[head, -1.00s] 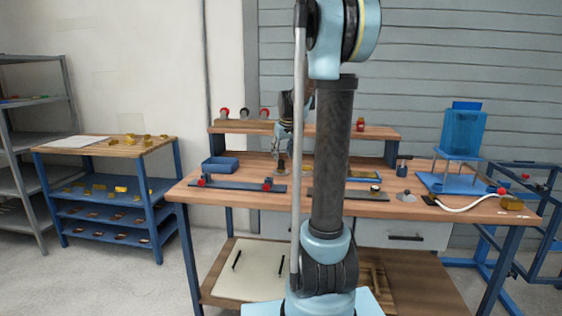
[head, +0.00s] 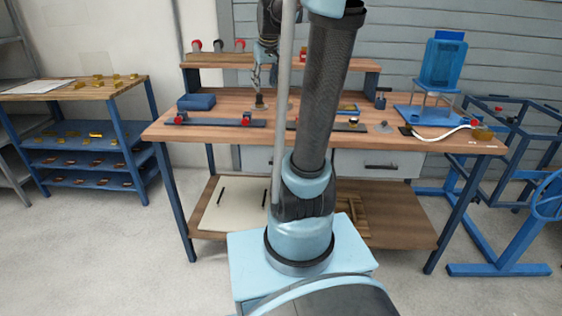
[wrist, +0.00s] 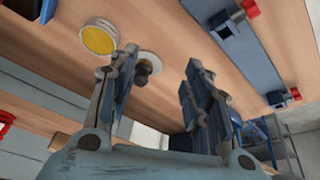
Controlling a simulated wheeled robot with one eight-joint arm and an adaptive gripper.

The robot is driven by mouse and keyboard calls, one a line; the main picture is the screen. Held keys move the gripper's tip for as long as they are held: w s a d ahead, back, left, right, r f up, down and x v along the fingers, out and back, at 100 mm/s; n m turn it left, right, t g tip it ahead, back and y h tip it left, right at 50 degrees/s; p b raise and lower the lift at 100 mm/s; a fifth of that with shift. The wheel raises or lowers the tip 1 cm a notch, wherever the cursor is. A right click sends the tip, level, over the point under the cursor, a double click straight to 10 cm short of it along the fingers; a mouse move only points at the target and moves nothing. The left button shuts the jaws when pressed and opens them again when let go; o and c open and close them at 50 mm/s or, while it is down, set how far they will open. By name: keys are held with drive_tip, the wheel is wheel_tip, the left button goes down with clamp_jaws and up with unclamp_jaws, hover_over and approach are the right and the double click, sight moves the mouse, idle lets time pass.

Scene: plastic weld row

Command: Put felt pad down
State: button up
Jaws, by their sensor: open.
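A round pale disc with a dark knob (wrist: 145,66), which I take to be the felt pad, lies on the wooden bench top in the wrist view. My gripper (wrist: 162,60) is open, its two fingers spread on either side of the knob in that picture and apart from it. In the head view my gripper (head: 262,86) hangs above the bench, over a small dark-topped piece (head: 260,102) that is too small to make out well. A yellow disc with a white rim (wrist: 100,37) lies beside the pale disc.
A dark bar with red clamps (head: 214,123) lies along the bench's front left. A blue bin (head: 196,102) stands behind it. A raised shelf (head: 330,62) runs along the back. A blue press (head: 440,65) stands at the right, with a white cable before it.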

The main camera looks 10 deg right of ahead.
drive_tip(key=shift+m+g, duration=0.5)
drive_tip(key=s+f, duration=0.2)
drive_tip(key=s, duration=0.3)
drive_tip(key=s+f, duration=0.3)
drive_tip(key=s, duration=0.2)
drive_tip(key=s+f, duration=0.2)
drive_tip(key=s, duration=0.4)
drive_tip(key=shift+s+a+f, duration=0.1)
drive_tip(key=shift+a+f, duration=0.15)
drive_tip(key=shift+f, duration=0.05)
drive_tip(key=s+f+m+g, duration=0.1)
drive_tip(key=s+f, duration=1.1)
drive_tip(key=s, duration=0.2)
drive_tip(key=shift+s, duration=0.2)
drive_tip(key=shift+w+f, duration=0.15)
drive_tip(key=shift+w, duration=0.25)
drive_tip(key=shift+o, duration=0.5)
